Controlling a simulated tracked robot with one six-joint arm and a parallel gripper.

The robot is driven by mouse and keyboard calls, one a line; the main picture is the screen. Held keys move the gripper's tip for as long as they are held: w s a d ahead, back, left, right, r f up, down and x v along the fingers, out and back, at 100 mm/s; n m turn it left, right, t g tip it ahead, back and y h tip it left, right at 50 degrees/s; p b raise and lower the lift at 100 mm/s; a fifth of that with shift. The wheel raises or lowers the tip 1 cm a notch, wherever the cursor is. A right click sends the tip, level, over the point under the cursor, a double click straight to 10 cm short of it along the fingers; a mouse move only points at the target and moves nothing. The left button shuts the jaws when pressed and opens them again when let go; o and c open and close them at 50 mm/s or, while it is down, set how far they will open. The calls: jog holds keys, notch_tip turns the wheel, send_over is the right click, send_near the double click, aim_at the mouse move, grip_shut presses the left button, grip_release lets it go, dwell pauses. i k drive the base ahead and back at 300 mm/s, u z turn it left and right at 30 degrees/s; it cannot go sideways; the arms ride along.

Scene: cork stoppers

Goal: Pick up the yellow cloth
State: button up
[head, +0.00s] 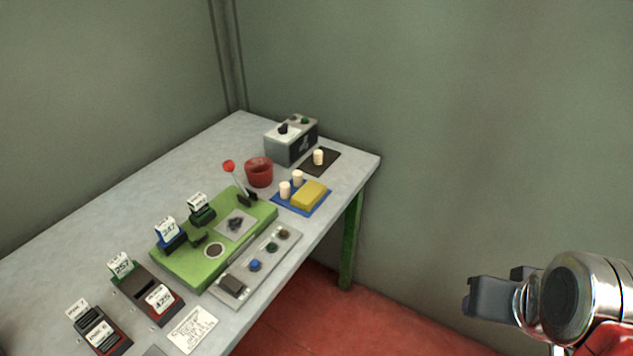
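The yellow cloth (310,194) looks like a small folded block. It lies on a blue mat (290,206) near the right edge of the grey table. Two pale cork stoppers (285,189) stand on the same mat, just left of and behind the cloth. My gripper (480,297) is at the lower right, over the red floor and well away from the table. It is seen from the side, and the gap between its fingers does not show clearly. Nothing is seen touching the cloth.
A red cup (259,171) stands left of the mat. A grey box (291,141) and a dark mat (325,161) with one stopper are behind. A green machine (203,262) with a red-tipped lever is in front. The table's right edge (349,204) is clear.

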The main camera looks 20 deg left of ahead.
aim_at(305, 199)
jog(key=i, duration=1.35)
jog(key=u, duration=3.05)
